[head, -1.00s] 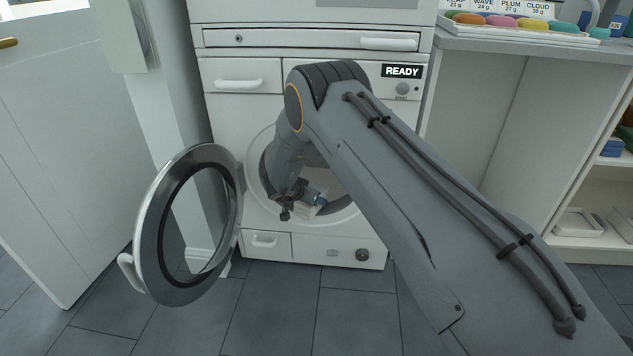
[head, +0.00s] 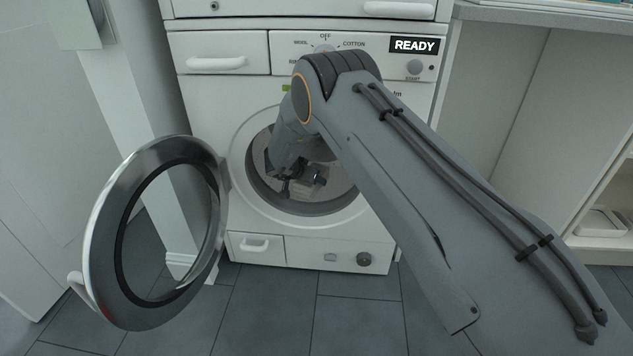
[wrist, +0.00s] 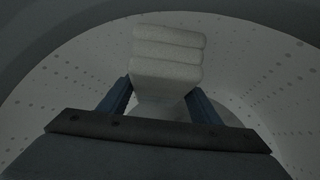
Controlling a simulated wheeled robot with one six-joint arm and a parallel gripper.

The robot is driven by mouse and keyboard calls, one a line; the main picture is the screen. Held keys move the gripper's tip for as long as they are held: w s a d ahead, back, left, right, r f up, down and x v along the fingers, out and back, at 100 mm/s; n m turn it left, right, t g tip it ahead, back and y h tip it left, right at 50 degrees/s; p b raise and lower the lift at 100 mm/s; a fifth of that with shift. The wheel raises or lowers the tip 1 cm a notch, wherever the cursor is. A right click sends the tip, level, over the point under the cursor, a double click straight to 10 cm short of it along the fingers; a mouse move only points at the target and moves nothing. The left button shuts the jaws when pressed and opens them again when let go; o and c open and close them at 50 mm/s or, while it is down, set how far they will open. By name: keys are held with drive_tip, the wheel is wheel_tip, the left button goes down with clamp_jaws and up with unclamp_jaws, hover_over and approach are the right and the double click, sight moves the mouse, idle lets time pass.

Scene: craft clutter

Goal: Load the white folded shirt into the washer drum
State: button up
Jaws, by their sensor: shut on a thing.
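The white folded shirt (wrist: 167,55) is in the wrist view, a stack of soft folds between the two blue fingers of my gripper (wrist: 163,95). My gripper is shut on it. Perforated drum wall (wrist: 60,80) surrounds the shirt, so it is inside the washer drum. Whether the shirt touches the drum floor cannot be told. In the head view the white washer (head: 310,250) stands ahead with its round opening (head: 345,195) uncovered. My gripper (head: 305,180) reaches in through the opening, and my arm hides part of it.
The round washer door (head: 105,230) hangs open to the left, clear of my arm. The panel display (head: 414,45) reads READY. A drawer (head: 258,246) and a small knob (head: 364,260) are below the opening. A white shelf unit stands at the right (head: 590,120). Floor in front is clear.

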drive_tip(key=shift+a+f, duration=0.1)
drive_tip(key=shift+f, duration=0.1)
drive_tip(key=shift+f, duration=0.1)
drive_tip(key=shift+f, duration=0.15)
drive_tip(key=o, duration=1.2)
drive_tip(key=shift+r, duration=0.25)
drive_tip(key=p+v, duration=0.4)
drive_tip(key=v, duration=0.8)
drive_tip(key=shift+f, duration=0.1)
